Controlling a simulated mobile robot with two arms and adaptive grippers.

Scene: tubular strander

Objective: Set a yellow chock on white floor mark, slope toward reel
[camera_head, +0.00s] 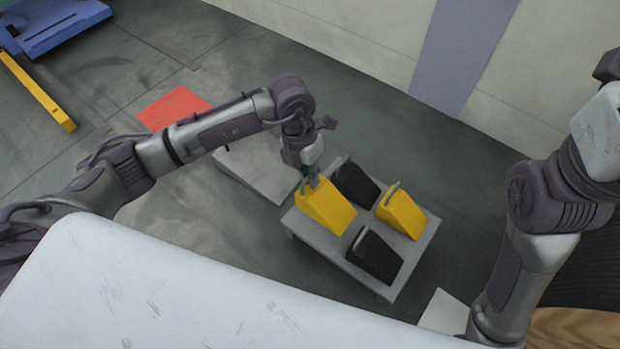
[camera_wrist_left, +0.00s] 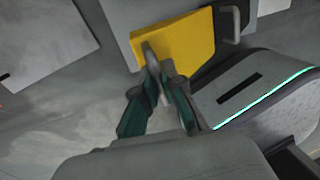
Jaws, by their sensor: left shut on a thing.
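A yellow chock (camera_head: 325,206) is at the left corner of a grey stand (camera_head: 310,232). My left gripper (camera_head: 312,178) is above it and shut on its handle; the chock also shows in the left wrist view (camera_wrist_left: 190,42), with the fingertips (camera_wrist_left: 152,58) at it. I cannot tell whether it still rests on the stand. A second yellow chock (camera_head: 401,213) sits on the right side of the stand. A white patch (camera_head: 445,312) lies on the floor at the lower right, partly hidden by my right arm. My right gripper is out of view.
Two black chocks (camera_head: 374,257) (camera_head: 355,184) share the stand. A pale grey slab (camera_head: 250,165) and a red patch (camera_head: 172,107) lie to the left. A round wooden and black thing (camera_head: 575,325), perhaps the reel, is at the lower right edge. Floor behind the stand is clear.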

